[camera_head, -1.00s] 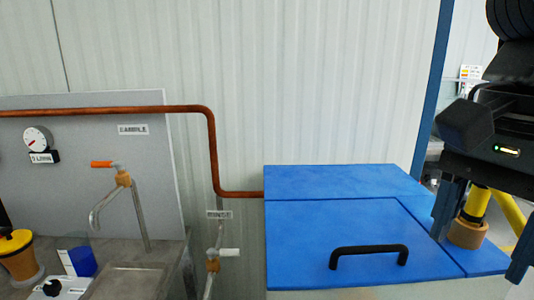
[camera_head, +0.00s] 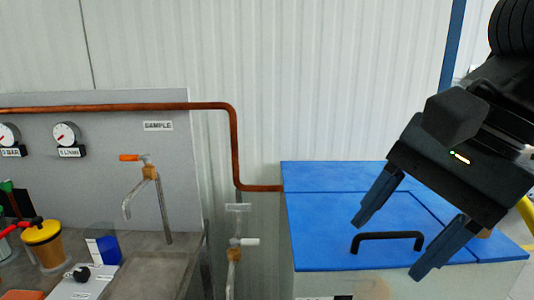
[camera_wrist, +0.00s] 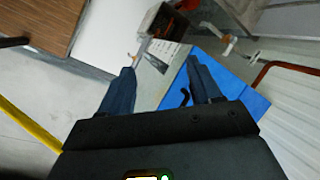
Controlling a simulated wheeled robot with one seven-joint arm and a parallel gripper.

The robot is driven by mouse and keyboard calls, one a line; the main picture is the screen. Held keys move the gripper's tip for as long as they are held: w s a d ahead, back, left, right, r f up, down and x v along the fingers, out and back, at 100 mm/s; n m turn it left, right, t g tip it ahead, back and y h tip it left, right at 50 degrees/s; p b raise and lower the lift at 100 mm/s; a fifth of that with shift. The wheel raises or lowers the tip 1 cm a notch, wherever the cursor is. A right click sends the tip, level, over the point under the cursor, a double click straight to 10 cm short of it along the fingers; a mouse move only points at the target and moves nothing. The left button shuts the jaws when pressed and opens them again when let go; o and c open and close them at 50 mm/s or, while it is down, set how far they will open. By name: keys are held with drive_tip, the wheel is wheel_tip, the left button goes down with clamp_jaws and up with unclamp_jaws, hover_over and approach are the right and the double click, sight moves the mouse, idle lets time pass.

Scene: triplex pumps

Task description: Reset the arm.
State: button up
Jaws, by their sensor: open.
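My gripper (camera_head: 396,238) is at the right of the head view, tilted, with its two blue fingers spread apart and nothing between them. It hangs in front of the blue-lidded box (camera_head: 335,228), whose black handle (camera_head: 387,236) shows between the fingers in the picture. I cannot tell how far above the lid the fingertips are. In the wrist view the two fingers (camera_wrist: 160,85) point away and apart, with the blue lid (camera_wrist: 250,100) to the right.
A copper pipe (camera_head: 235,145) runs along the wall.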

drive_tip(key=w+a+r+n+t+y, duration=0.1)
drive_tip(key=w+a+r+t+y, duration=0.1)
drive_tip(key=w+a+t+y, duration=0.3)
drive_tip(key=a+r+n+t+y, duration=0.1)
drive_tip(key=a+r+t+y, duration=0.2)
drive_tip(key=a+y, duration=0.4)
drive_tip(key=s+d+f+m+t+h, duration=0.25)
drive_tip(key=d+f+h, duration=0.2)
drive_tip(key=f, duration=0.35)
drive_tip(key=s+d+f+m+t+h, duration=0.1)
drive_tip(key=s+d+f+t+h, duration=0.3)
drive_tip(key=f, duration=0.3)
drive_tip(key=s+d+f+m+t+h, duration=0.1)
drive_tip(key=s+d+f+t+h, duration=0.15)
drive_tip(key=s+f+h, duration=0.4)
drive_tip(key=s+d+f+n+g, duration=0.1)
drive_tip(key=s+d+f+n, duration=0.1)
drive_tip(key=s, duration=0.4)
drive_tip(key=s+d+f+n+g+h, duration=0.1)
drive_tip(key=s+d+f+n, duration=0.1)
drive_tip(key=s+d+n, duration=0.2)
drive_tip(key=s+d+f+n+g, duration=0.1)
drive_tip(key=s+d+f+n, duration=0.1)
drive_tip(key=s+n, duration=0.4)
drive_tip(key=s+d, duration=0.1)
drive_tip(key=s, duration=0.3)
drive_tip(key=shift+s+d+f, duration=0.15)
drive_tip(key=shift+d+f, duration=0.05)
drive_tip(key=shift+f, duration=0.2)
